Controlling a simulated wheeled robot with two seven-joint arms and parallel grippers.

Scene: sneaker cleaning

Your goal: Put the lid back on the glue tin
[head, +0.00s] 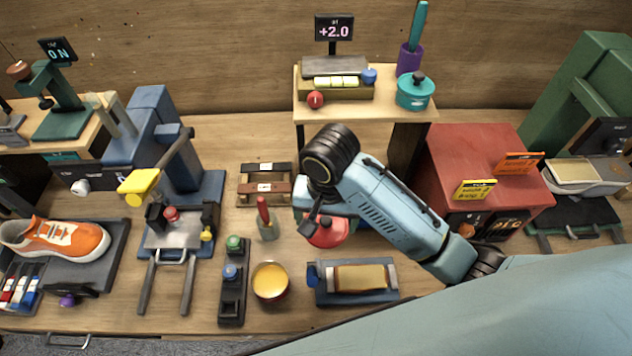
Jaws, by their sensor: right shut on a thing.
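The glue tin (270,282) stands open on the bench at the front middle, with yellow-orange glue showing inside. A round red lid (331,236) is behind it and to its right. My right gripper (314,222) points down at the lid's dark top and is shut on it. The arm above hides part of the gripper and the lid's far side. I cannot tell whether the lid is clear of the bench. The lid and the tin are apart. My left gripper is not in view.
A brush with a red handle (264,218) stands between a wooden rack (264,196) and the tin. A dark button box (233,285) is just left of the tin. A blue tray (328,292) with a tan block is to the right. A raised shelf (390,107) stands behind.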

